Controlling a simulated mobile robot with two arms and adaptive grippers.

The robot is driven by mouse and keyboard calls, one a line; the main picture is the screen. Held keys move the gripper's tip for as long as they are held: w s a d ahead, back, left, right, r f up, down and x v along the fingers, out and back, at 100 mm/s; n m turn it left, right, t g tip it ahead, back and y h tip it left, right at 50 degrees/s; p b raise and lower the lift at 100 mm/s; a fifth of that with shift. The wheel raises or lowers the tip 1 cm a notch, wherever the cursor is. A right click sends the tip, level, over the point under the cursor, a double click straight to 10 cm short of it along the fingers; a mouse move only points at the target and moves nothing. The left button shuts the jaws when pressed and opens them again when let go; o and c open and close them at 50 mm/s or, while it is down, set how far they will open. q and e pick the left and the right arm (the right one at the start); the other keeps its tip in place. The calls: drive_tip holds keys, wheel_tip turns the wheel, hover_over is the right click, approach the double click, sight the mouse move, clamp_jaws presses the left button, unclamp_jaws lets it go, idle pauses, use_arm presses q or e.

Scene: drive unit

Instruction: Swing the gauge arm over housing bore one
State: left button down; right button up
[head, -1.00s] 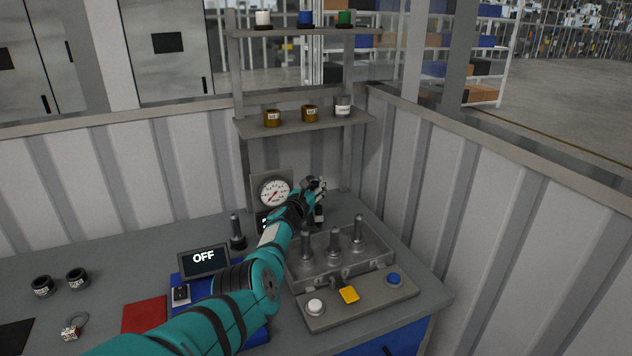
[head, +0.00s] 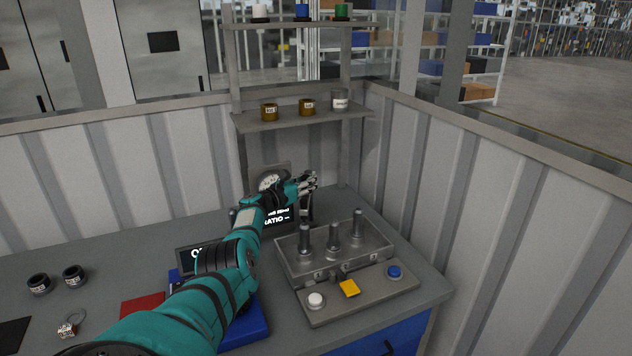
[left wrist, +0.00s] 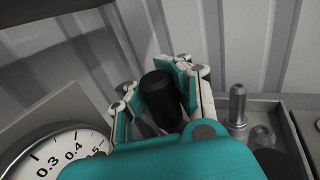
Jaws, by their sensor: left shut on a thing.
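My left gripper (head: 308,186) is beside the dial gauge (head: 268,181), behind the housing. In the left wrist view its fingers (left wrist: 165,92) close around a black cylinder (left wrist: 158,88), which looks like a grip; I cannot tell for sure that it belongs to the gauge arm. A dark upright part (head: 306,210) shows below the gripper in the head view. The grey housing (head: 290,268) has three metal posts standing up from it; the gripper is apart from them, at their back left. The bores are not clearly visible. My arm covers part of the gauge and its display.
A panel (head: 325,308) with a white button (head: 316,300), a yellow piece (head: 349,288) and a blue button (head: 394,272) lies in front of the housing. A shelf (head: 290,120) with jars is above. Corrugated walls close the back and right. Black rings (head: 74,275) lie at left.

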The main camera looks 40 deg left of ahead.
use_arm(q)
drive_tip(key=shift+s+d+f, duration=0.15)
drive_tip(key=shift+s+f, duration=0.05)
drive_tip(key=shift+f, duration=0.55)
drive_tip(key=c, duration=1.7)
unclamp_jaws()
drive_tip(key=shift+s+r, duration=0.1)
drive_tip(key=shift+s, duration=0.1)
drive_tip(key=shift+c, duration=0.2)
drive_tip(key=o, duration=0.5)
drive_tip(key=shift+s+a+r, duration=0.2)
drive_tip(key=shift+s+r, duration=0.35)
drive_tip(key=shift+s, duration=0.2)
drive_tip(key=shift+c, duration=0.2)
drive_tip(key=shift+o, duration=1.1)
drive_tip(key=shift+s+r, duration=0.1)
drive_tip(key=shift+w, duration=0.55)
drive_tip(key=shift+s, duration=0.8)
drive_tip(key=s, duration=1)
drive_tip(key=shift+s+d, duration=0.25)
drive_tip(key=shift+s, duration=0.05)
use_arm(e)
drive_tip(key=shift+s, duration=0.15)
